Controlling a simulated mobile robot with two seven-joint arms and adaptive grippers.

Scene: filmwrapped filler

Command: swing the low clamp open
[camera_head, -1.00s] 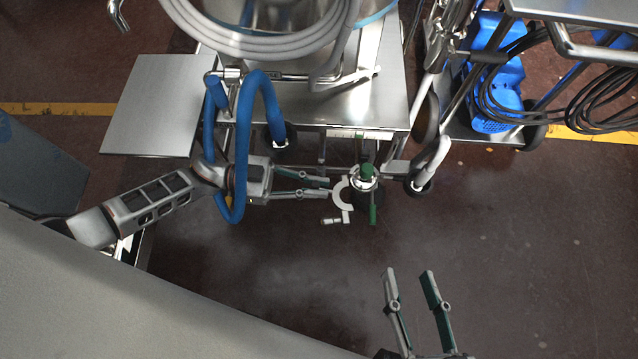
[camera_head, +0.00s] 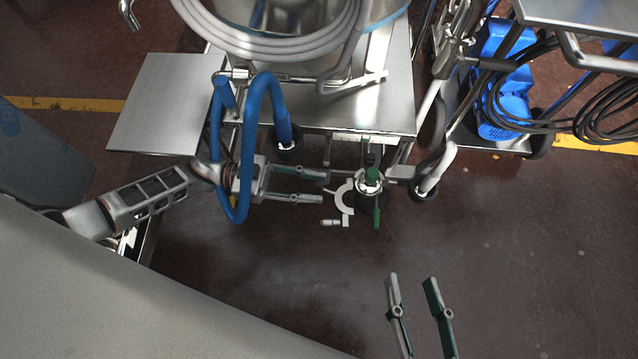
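The low clamp (camera_head: 342,201) is a pale curved jaw with a small screw handle (camera_head: 331,223) at its lower end. The jaw stands out to the left of a steel fitting with a green-handled valve (camera_head: 372,176), with a gap between them. My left gripper (camera_head: 323,184) is open and empty, its fingertips just left of the clamp's jaw, apparently not touching it. A blue hose passes over part of my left gripper's body. My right gripper (camera_head: 411,280) is open and empty, low in the view, over bare floor.
A steel cart (camera_head: 395,105) carries a vessel with a coiled grey hose (camera_head: 270,45) above the clamp. A blue hose (camera_head: 247,150) loops down over my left wrist. A second cart with black cables (camera_head: 580,120) and a blue bin (camera_head: 503,95) stands at right. The lower right floor is clear.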

